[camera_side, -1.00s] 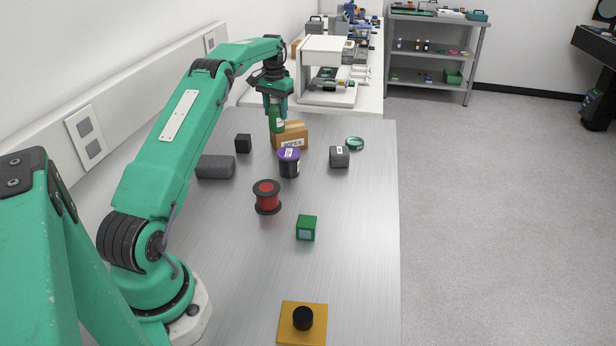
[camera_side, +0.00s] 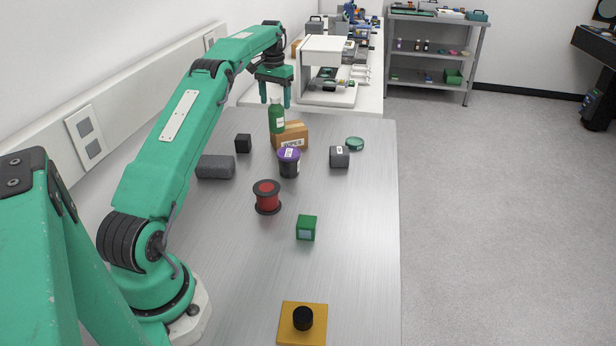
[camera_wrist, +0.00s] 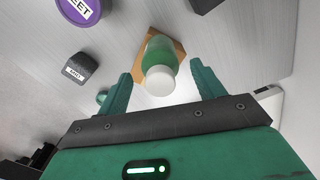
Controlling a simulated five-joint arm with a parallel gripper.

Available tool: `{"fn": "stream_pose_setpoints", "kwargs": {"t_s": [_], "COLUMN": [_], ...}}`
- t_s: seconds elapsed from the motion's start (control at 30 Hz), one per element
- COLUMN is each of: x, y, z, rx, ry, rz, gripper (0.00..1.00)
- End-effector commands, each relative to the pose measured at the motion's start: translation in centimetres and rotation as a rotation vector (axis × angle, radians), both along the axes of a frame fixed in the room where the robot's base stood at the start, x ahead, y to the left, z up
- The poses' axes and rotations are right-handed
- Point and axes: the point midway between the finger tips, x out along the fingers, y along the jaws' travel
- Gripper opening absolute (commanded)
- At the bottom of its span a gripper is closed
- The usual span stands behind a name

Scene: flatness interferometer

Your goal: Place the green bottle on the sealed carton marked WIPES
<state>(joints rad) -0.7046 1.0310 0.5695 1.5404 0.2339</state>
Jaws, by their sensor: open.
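The green bottle (camera_side: 277,118) stands upright on the left part of the brown carton (camera_side: 292,136), whose label reads WIPES. In the wrist view the bottle (camera_wrist: 160,62) shows its white cap toward the camera, with an edge of the carton (camera_wrist: 177,50) around it. My gripper (camera_side: 275,103) is open just above the bottle, its fingers apart on both sides of the cap and not touching it. Much of the carton's top is hidden by the bottle.
A purple-lidded jar (camera_side: 289,163) stands close in front of the carton. A dark grey labelled block (camera_side: 340,157) and a teal ring (camera_side: 355,144) are to the right, a black cube (camera_side: 243,144) to the left.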

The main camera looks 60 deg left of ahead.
Motion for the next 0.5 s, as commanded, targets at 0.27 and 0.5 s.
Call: {"fn": "stream_pose_setpoints", "kwargs": {"t_s": [0.27, 0.5], "x": [0.1, 0.0], "y": [0.0, 0.0], "z": [2.5, 3.6], "rx": [0.000, 0.000], "ry": [-0.001, 0.000], "rz": [0.000, 0.000], "gripper": [0.68, 0.68]}}
